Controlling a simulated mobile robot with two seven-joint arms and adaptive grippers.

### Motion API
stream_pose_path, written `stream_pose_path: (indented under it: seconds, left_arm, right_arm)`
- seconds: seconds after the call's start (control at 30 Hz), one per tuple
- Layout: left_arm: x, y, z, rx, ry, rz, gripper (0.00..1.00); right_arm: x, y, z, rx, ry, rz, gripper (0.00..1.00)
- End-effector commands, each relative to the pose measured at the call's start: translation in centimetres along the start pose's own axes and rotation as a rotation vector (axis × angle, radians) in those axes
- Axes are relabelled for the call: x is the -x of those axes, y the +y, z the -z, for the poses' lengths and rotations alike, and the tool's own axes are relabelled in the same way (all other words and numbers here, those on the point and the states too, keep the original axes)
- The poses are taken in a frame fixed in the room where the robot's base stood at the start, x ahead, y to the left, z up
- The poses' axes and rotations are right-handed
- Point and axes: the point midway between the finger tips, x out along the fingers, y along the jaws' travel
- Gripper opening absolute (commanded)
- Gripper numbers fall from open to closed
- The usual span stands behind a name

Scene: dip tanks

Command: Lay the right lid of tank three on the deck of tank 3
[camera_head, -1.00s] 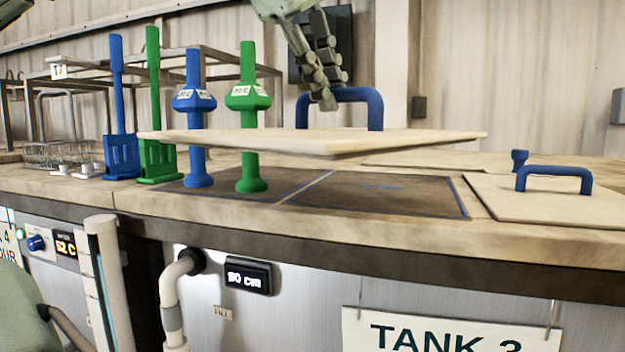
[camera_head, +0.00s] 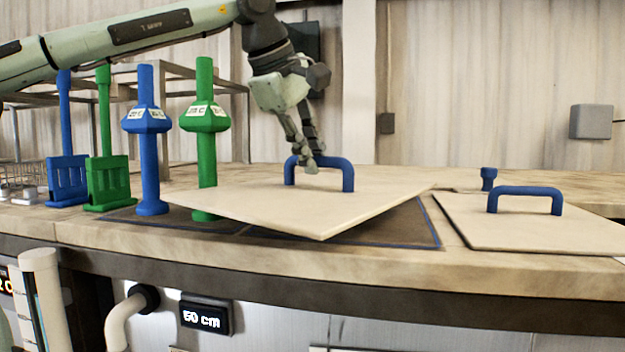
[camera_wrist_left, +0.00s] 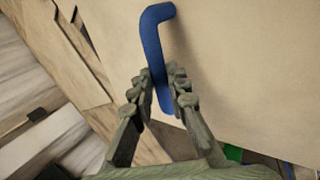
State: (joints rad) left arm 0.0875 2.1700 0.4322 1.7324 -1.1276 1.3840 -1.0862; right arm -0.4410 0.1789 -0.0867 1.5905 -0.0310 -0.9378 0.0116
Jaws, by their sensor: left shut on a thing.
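My left gripper (camera_head: 309,166) is shut on the blue handle (camera_head: 347,176) of a pale flat lid (camera_head: 290,212). The lid hangs low over the dark blue-edged area (camera_head: 415,228) of the deck, turned so one corner points to the front. Whether any edge touches the deck I cannot tell. In the left wrist view, the fingers (camera_wrist_left: 160,85) close around the lower part of the handle (camera_wrist_left: 153,40), with the lid (camera_wrist_left: 235,75) beyond. A second pale lid (camera_head: 465,228) with a blue handle (camera_head: 525,192) lies flat at the right. My right gripper is out of view.
Blue (camera_head: 149,150) and green (camera_head: 206,140) upright tools stand close by the lid's left edge. Blue (camera_head: 67,180) and green (camera_head: 108,183) paddles stand farther left. A small blue knob (camera_head: 488,178) stands behind the second lid. The deck's front edge (camera_head: 300,265) runs below.

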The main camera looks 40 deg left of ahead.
Motion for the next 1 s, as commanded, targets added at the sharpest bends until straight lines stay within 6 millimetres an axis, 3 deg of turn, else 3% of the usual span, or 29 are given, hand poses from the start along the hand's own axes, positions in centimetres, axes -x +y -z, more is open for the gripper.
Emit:
stream_pose_path:
  seconds: [0.2, 0.5, 0.93, 0.97, 1.0]
  left_arm:
    - [-1.3, 0.7, 0.5, 0.000, -0.002, -0.006, 0.00]
    - [-4.2, -1.2, 0.5, -0.001, -0.002, -0.007, 0.00]
    - [-4.6, -1.5, 0.5, 0.000, -0.001, -0.008, 0.00]
    - [-4.8, -1.7, 0.5, 0.000, -0.001, -0.001, 0.16]
    - [-4.8, -1.7, 0.5, 0.000, -0.001, -0.001, 0.21]
  right_arm:
    - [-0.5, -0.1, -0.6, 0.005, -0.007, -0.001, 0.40]
    - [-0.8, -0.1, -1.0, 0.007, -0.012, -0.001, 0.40]
    - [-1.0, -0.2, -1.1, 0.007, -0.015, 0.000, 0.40]
    - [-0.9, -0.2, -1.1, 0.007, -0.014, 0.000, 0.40]
    - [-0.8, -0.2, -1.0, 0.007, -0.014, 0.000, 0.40]
